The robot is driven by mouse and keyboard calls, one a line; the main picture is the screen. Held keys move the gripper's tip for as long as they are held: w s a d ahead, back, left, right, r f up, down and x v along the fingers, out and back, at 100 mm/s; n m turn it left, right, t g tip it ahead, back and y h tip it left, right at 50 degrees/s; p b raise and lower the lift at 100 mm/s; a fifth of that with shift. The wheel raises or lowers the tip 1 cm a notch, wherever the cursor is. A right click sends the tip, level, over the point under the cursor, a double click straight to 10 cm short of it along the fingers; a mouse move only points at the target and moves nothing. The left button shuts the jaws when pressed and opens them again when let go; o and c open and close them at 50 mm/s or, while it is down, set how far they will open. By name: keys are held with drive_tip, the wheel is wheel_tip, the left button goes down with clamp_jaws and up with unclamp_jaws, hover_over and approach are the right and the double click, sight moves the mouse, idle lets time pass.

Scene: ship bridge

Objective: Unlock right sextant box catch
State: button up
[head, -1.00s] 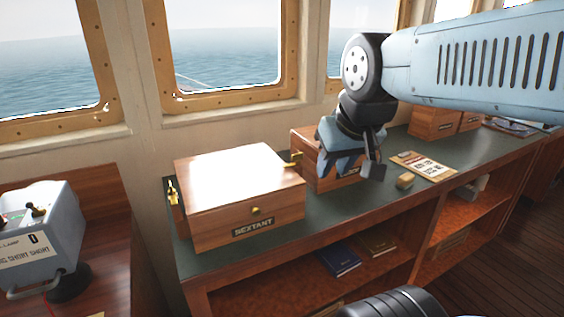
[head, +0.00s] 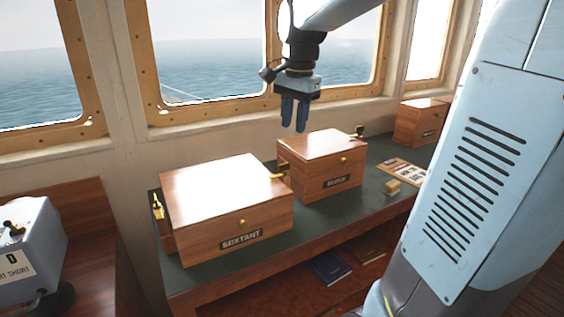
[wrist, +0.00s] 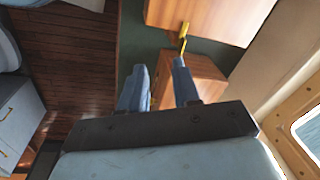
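The wooden sextant box (head: 240,238) stands closed on the green counter, with a brass knob on its front. Its brass right catch (head: 279,173) sticks out toward the smaller box beside it. A brass catch on its left side (head: 157,206) also shows. My gripper (head: 294,128) hangs fingers down, above and behind the smaller box, apart from both boxes. In the wrist view my gripper (wrist: 160,66) has its two fingers spread with nothing held. The right catch (wrist: 183,38) appears there beyond the fingertips, between the sextant box (wrist: 208,18) and the smaller box.
The smaller labelled box (head: 318,155) stands close to the sextant box's right, with its own brass catch (head: 358,132). A small wooden block (head: 392,187) and a printed card (head: 408,172) lie farther right. Windows line the wall behind. A grey lamp case (head: 30,245) is at left.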

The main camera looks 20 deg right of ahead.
sight(280, 171)
drive_tip(key=w+f+m+g, duration=0.1)
drive_tip(key=w+m+g, duration=0.1)
drive_tip(key=w+m, duration=0.45)
drive_tip(key=shift+n, duration=0.85)
drive_tip(key=f, duration=0.4)
drive_tip(key=w+f, duration=0.1)
drive_tip(key=f, duration=0.4)
drive_tip(key=w+f, duration=0.1)
drive_tip(key=f, duration=0.4)
drive_tip(key=shift+d+f, duration=0.1)
drive_tip(key=shift+d, duration=0.25)
drive_tip(key=shift+c, duration=0.2)
clamp_jaws()
